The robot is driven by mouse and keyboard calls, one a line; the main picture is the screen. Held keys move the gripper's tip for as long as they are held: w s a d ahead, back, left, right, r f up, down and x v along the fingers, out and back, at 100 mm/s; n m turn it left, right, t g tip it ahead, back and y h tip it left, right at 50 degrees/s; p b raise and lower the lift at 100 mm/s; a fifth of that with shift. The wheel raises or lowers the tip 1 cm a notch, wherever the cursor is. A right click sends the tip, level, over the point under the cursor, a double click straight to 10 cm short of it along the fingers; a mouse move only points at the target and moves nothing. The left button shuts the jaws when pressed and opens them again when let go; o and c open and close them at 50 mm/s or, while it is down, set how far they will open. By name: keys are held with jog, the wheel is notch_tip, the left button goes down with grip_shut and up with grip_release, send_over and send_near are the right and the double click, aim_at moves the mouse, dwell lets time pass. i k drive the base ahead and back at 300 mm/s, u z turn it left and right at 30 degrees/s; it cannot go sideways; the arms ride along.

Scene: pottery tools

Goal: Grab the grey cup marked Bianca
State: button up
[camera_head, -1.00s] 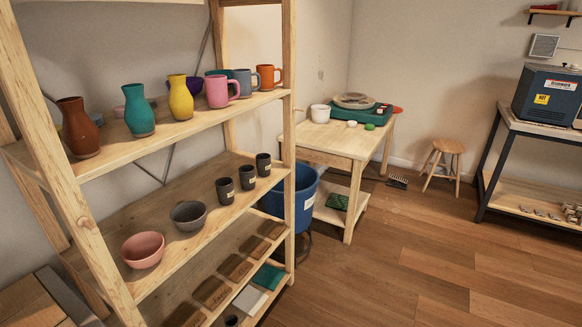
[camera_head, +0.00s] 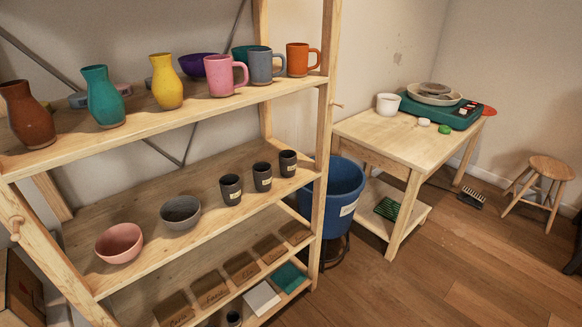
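Three dark grey cups stand upright in a row on the middle shelf of the wooden rack, each with a small pale label: a left cup (camera_head: 231,190), a middle cup (camera_head: 262,177) and a right cup (camera_head: 288,163). The label writing is too small to read, so I cannot tell which is marked Bianca. A blue-grey mug (camera_head: 260,67) stands on the top shelf, with no readable name on it. My gripper is not in view.
The middle shelf (camera_head: 160,245) also holds a pink bowl (camera_head: 119,243) and a grey bowl (camera_head: 181,212). A rack post (camera_head: 325,150) stands right of the cups. A blue bucket (camera_head: 335,190) and a wooden table (camera_head: 385,135) are further right. Open floor (camera_head: 450,260) lies in front.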

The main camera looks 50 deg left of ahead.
aim_at(263, 178)
jog(key=u, duration=0.35)
jog(key=i, duration=0.95)
jog(key=u, duration=1.05)
jog(key=i, duration=0.7)
jog(key=u, duration=0.4)
jog(key=k, duration=0.8)
jog(key=u, duration=0.25)
jog(key=i, duration=0.8)
jog(key=z, duration=0.15)
